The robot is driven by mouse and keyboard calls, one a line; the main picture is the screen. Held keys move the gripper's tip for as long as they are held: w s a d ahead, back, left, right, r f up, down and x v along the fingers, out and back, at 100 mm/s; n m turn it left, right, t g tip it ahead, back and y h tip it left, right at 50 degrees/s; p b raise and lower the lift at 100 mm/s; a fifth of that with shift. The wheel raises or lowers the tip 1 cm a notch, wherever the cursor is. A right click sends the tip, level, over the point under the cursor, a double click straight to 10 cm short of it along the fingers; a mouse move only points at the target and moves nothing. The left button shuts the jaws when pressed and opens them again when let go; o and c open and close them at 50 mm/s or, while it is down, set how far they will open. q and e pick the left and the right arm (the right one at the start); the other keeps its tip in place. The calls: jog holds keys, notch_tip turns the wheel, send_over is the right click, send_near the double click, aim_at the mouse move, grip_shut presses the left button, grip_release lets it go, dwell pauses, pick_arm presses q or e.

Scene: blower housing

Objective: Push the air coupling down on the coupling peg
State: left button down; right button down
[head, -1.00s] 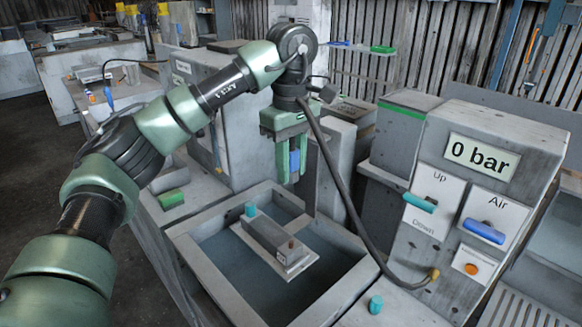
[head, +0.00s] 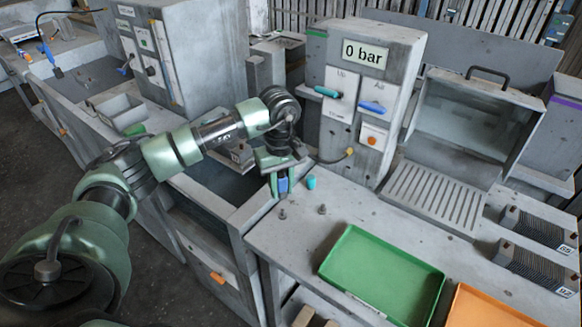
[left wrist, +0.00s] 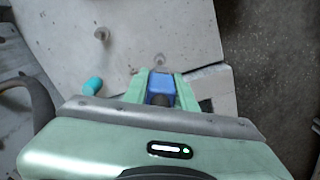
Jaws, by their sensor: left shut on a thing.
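The air coupling (head: 283,184) is a blue piece held upright between the fingers of my left gripper (head: 277,190). It also shows in the left wrist view (left wrist: 160,90), between the two green fingers. Two small grey pegs stand on the bench top: one peg (head: 282,214) just below the coupling in the head view, another peg (head: 322,209) to its right. I cannot tell from looks which is the coupling peg. The coupling appears above the bench, apart from both pegs. My right gripper is not in view.
A teal cap (head: 311,182) stands close to the right of my left gripper. A green tray (head: 382,275) lies at the front right. The bench between is clear.

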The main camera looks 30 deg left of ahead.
aim_at(282, 198)
pick_arm(q)
jog(key=shift+s+d+f, duration=0.1)
jog(key=shift+d+f, duration=0.05)
jog(key=shift+f, duration=0.55)
jog(key=shift+w+f+b, duration=0.2)
jog(key=shift+f+b, duration=0.15)
jog(key=shift+b, duration=0.05)
jog(key=shift+f+b, duration=0.35)
jog(key=shift+f, duration=0.35)
jog(key=shift+s+f, duration=0.1)
jog(key=shift+f, duration=0.45)
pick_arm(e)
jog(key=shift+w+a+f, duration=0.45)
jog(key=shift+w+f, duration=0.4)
pick_arm(q)
jog(key=shift+b, duration=0.45)
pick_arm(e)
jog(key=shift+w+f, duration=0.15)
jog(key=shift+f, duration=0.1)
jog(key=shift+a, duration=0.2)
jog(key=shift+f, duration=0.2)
